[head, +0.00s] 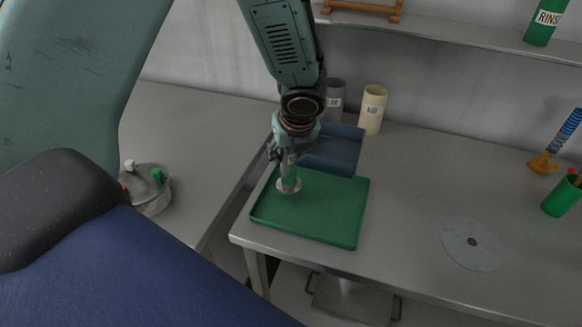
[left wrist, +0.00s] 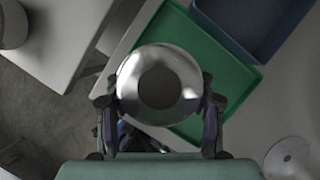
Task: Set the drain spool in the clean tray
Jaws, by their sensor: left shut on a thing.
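The drain spool (head: 289,185) is a shiny metal piece with a round flange at its lower end. My left gripper (head: 287,158) is shut on it from above and holds it upright. It stands over the left back part of a green tray (head: 320,226); I cannot tell whether its flange touches the tray floor. In the left wrist view the spool's round metal end (left wrist: 160,80) fills the space between the two fingers of my left gripper (left wrist: 160,112), with the green tray (left wrist: 215,55) behind it. My right gripper is not in view.
A blue-grey bin (head: 335,150) adjoins the green tray at the back. A grey canister (head: 335,95) and a cream canister (head: 373,108) stand behind. A pale disc (head: 471,243) and green cup (head: 562,194) are right.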

